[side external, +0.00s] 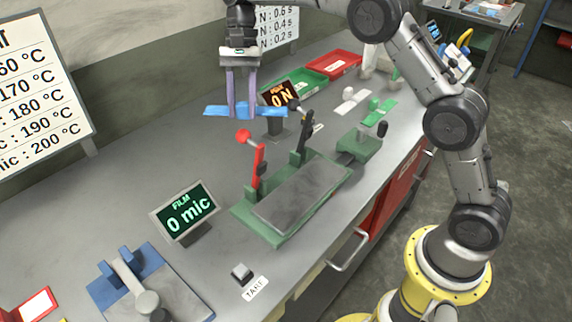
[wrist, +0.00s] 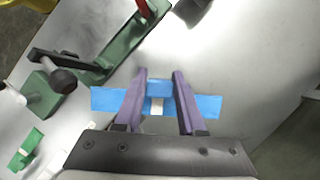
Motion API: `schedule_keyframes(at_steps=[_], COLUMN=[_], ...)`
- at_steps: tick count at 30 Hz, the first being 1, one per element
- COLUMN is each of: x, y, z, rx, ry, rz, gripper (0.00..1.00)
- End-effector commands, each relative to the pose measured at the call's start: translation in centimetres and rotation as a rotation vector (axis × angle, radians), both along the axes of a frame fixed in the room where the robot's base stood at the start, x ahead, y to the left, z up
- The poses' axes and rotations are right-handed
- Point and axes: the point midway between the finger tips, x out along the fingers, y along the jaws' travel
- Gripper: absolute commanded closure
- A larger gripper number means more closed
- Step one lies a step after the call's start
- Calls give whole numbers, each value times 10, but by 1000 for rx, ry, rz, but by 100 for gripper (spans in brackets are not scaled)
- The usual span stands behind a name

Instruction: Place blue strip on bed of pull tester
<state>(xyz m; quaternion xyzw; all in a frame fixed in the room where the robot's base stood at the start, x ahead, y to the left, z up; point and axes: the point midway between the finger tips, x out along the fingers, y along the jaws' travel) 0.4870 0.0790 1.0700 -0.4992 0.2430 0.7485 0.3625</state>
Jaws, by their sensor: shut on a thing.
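The blue strip (side external: 274,112) is held level in the air by my gripper (side external: 243,112), above the back part of the bench. My gripper is shut on its middle, and both strip ends stick out past the purple fingers. In the wrist view, the strip (wrist: 208,106) crosses between the fingers (wrist: 159,76), with a small white patch at its middle. A small green device with a dark knob (side external: 361,146), perhaps the pull tester, stands right of the strip and lower. It also shows at the left of the wrist view (wrist: 42,96). The orange "0 N" display (side external: 281,94) is behind it to the left.
A larger green press with a red lever (side external: 258,165) and grey plate (side external: 302,196) stands mid-bench. A "0 mic" display (side external: 186,212) and blue device (side external: 100,290) are at front left. White (side external: 350,100) and green (side external: 375,112) strips lie near green (side external: 302,84) and red (side external: 333,65) trays.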

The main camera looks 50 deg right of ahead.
Motion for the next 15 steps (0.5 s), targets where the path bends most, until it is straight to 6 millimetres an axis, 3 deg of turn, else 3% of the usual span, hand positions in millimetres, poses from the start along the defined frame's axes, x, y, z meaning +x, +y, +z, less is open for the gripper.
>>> schedule_keyframes(at_steps=[15], x=[-41], y=[-62], z=[40], rx=[0], ry=[-1], rz=[707], gripper=[100])
